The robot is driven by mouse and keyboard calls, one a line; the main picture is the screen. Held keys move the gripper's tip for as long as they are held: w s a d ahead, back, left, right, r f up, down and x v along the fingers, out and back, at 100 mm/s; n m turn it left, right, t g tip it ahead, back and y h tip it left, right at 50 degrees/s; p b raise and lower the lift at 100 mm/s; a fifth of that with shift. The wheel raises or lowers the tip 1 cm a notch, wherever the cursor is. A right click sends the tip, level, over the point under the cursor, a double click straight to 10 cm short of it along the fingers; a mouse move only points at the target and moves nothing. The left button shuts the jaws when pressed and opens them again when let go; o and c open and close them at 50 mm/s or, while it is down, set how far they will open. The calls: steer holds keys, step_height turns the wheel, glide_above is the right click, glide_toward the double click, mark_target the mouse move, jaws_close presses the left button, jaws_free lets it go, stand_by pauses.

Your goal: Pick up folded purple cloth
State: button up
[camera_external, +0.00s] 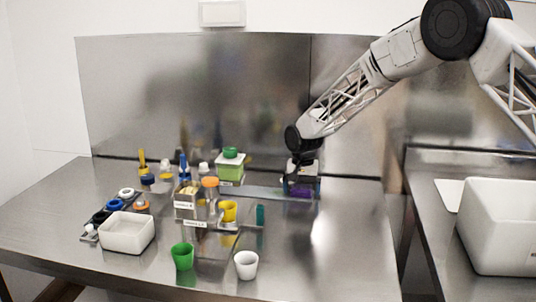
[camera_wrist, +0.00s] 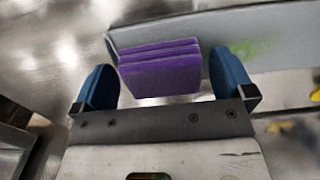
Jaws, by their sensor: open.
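The folded purple cloth (camera_wrist: 162,70) lies between the two blue fingertips of my gripper (camera_wrist: 163,85) in the wrist view. It looks like a stacked block with several layers, and gaps show on both sides of it. In the external view the cloth (camera_external: 300,191) shows as a small purple patch under my gripper (camera_external: 301,184), at the right end of a grey strip on the steel table. My gripper points down and is open around the cloth. Whether the fingertips touch the table is hard to tell.
The grey strip (camera_external: 255,192) runs left from the cloth. A green-lidded container (camera_external: 230,167), bottles and a labelled box (camera_external: 186,203) stand further left. A white tub (camera_external: 127,232), a green cup (camera_external: 182,256) and a white cup (camera_external: 246,264) are nearer the front. The steel backsplash (camera_external: 240,100) rises behind.

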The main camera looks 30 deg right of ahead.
mark_target(305, 189)
steer(key=shift+c, duration=0.2)
steer(key=c, duration=0.9)
steer(key=shift+r, duration=0.15)
steer(key=shift+r, duration=1.5)
steer(key=shift+s+r, duration=0.2)
steer(key=shift+s, duration=0.05)
steer(key=s, duration=0.5)
steer(key=s+a+r, duration=0.1)
steer(key=s, duration=0.9)
steer(key=shift+s+a+r, duration=0.15)
steer(key=shift+s+r, duration=0.05)
